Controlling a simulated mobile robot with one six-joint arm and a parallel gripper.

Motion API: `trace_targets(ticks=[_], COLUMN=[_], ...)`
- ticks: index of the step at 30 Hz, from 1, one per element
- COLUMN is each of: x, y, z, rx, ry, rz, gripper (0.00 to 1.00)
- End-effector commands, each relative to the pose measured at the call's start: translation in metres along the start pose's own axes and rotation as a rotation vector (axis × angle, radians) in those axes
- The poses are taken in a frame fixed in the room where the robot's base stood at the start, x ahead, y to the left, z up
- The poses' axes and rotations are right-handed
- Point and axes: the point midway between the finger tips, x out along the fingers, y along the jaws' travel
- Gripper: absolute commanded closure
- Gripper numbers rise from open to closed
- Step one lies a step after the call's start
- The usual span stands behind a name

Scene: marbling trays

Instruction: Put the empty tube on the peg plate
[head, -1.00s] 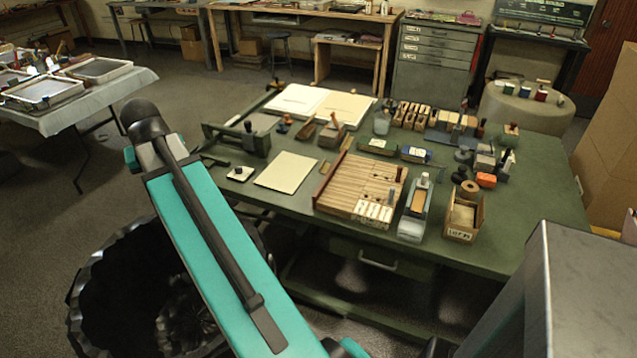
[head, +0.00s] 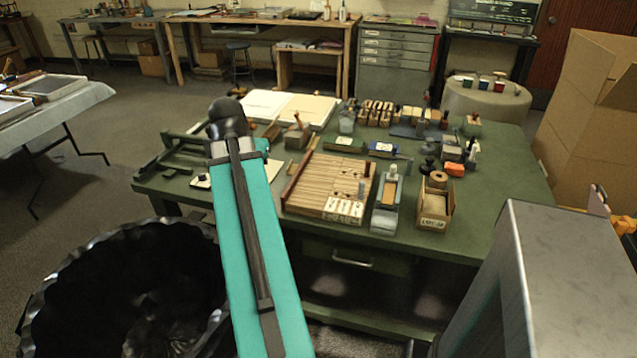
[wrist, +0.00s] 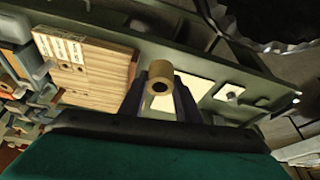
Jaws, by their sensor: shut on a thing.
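In the wrist view my gripper (wrist: 160,85) is shut on a short tan tube (wrist: 159,103). Its open, hollow end faces the camera and a dark finger stands on each side. The tube is held above the green table. A small pale plate with a short dark peg (wrist: 231,98), which looks like the peg plate, lies on the table to the right of the tube, apart from it. In the head view this plate (head: 201,182) is partly covered by my arm. My gripper and the held tube are hidden there.
A slatted wooden board (head: 325,190) with pegs and white cards lies right of my arm. An open box (head: 434,214) with a tan roll stands further right on the green table (head: 490,205). A black bin (head: 120,290) stands on the floor at left.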

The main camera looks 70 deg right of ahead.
Motion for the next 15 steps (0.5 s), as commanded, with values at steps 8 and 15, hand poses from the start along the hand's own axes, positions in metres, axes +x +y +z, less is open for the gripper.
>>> trace_targets(ticks=[8,15], x=[0.025,0.040], y=[0.087,0.160], z=[-0.010,-0.011], rx=[0.189,0.347], ry=[0.003,0.008], rz=[0.076,0.139], gripper=[1.00,1.00])
